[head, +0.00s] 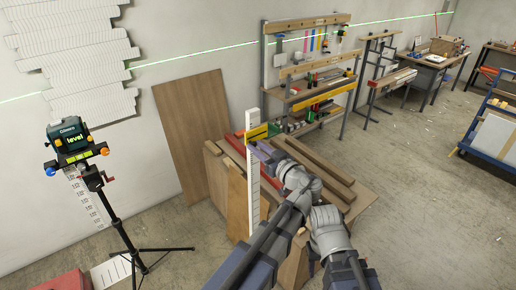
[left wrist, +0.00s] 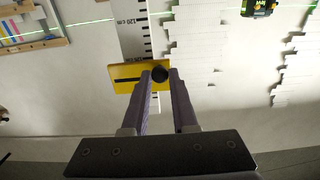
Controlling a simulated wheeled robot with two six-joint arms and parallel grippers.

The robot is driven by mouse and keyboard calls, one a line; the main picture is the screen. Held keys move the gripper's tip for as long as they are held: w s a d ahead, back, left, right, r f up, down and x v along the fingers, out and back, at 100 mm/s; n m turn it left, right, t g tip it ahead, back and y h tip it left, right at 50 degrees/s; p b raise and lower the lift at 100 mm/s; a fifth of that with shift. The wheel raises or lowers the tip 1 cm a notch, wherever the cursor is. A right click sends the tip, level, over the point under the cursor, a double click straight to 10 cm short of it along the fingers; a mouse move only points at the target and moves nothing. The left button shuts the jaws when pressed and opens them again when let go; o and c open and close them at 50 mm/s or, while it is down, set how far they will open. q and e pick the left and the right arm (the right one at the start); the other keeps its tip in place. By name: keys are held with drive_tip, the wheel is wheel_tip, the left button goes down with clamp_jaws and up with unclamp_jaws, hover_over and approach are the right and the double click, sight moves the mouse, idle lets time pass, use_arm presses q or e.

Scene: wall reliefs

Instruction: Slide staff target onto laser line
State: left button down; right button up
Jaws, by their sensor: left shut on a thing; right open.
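A white graduated staff (head: 252,185) stands upright in front of the wall; its black marks show in the left wrist view (left wrist: 133,38). A yellow staff target (head: 257,132) sits across it near its upper end, with a black knob (left wrist: 159,73) on its plate (left wrist: 125,77). My left gripper (head: 256,146) is shut on the target at the knob; its fingers also show in the left wrist view (left wrist: 160,82). The green laser line (head: 185,56) runs along the wall and shows apart from the target in both views. My right arm is at lower centre, its open gripper mostly hidden.
A laser level (head: 68,135) stands on a tripod (head: 128,245) at left. A tool rack (head: 308,95) stands behind. Floor at right is clear (head: 430,205).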

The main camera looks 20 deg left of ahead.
use_arm(q)
wheel_tip(320, 180, down, 6)
drive_tip(key=b, duration=0.6)
drive_tip(key=shift+f, duration=0.25)
drive_tip(key=c, duration=0.7)
unclamp_jaws()
